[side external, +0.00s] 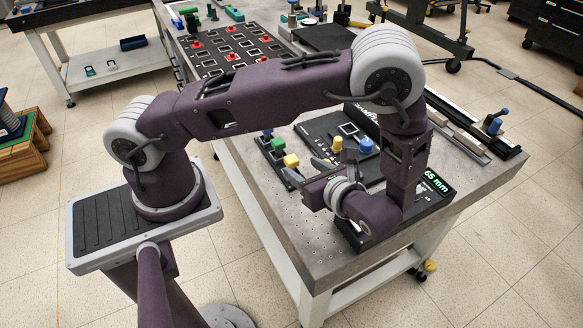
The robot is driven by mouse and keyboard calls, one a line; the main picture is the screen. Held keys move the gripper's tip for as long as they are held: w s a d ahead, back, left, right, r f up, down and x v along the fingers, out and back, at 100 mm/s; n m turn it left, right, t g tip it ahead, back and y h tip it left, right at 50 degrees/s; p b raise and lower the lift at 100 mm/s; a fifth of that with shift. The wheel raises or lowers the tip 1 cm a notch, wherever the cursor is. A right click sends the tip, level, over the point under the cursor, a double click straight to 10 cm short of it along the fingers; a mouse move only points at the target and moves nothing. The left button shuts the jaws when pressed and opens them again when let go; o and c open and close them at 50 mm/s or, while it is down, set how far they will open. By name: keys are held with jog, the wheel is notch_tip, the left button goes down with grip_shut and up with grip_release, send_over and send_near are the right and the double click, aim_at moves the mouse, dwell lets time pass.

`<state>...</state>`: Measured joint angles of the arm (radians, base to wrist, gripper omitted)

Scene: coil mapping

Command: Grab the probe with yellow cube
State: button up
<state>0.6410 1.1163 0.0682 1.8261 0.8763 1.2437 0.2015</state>
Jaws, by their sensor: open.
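Any probe body under the yellow cube is too small to make out. My gripper (307,171) is open, low over the table just right of the yellow cube, with its fingers pointing left toward it. I see nothing between the fingers. Whether a fingertip touches the cube cannot be told from this angle.
Behind my gripper, a black panel (318,128) carries a yellow piece (336,143) and a blue piece (367,145). A display reading 65 mm (433,181) stands at right. A dark plate with red pieces (232,55) lies farther back. The table's near left corner (290,232) is bare.

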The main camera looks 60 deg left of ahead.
aim_at(294, 165)
jog(key=x, duration=0.7)
jog(key=shift+f, duration=0.45)
grip_shut()
